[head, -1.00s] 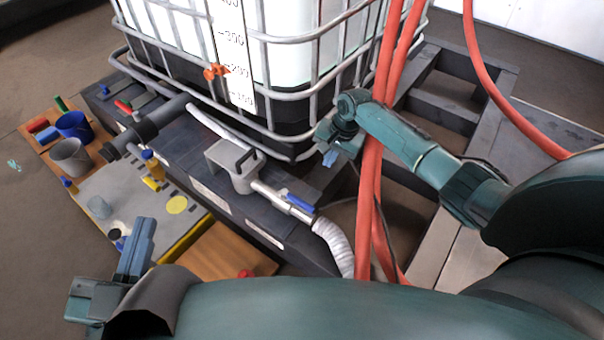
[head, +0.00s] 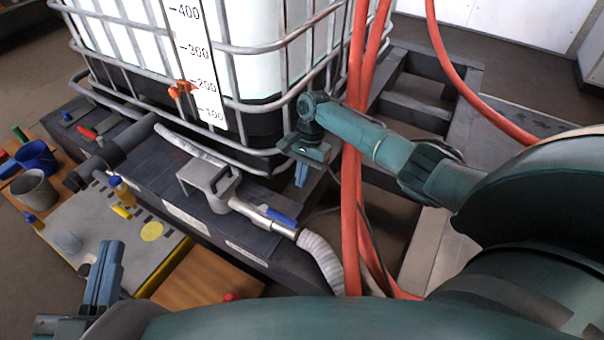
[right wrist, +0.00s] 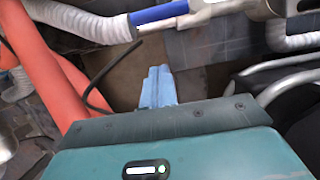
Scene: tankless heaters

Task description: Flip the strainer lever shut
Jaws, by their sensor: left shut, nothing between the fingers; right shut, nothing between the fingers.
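The blue lever (head: 282,217) lies roughly along this pipe, near the white ribbed hose. It also shows at the top of the right wrist view (right wrist: 158,13). My right gripper (head: 301,178) is shut and empty, above and slightly right of the lever, apart from it, fingers pointing down. Its closed fingers show in the right wrist view (right wrist: 157,88). My left gripper (head: 110,255) is shut and empty at lower left.
Red hoses (head: 351,190) hang close to my right arm. The tank's metal cage (head: 262,106) stands behind my right gripper. The white ribbed hose (head: 322,262) drops from the pipe's end. Cups and a bottle stand on boards at left.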

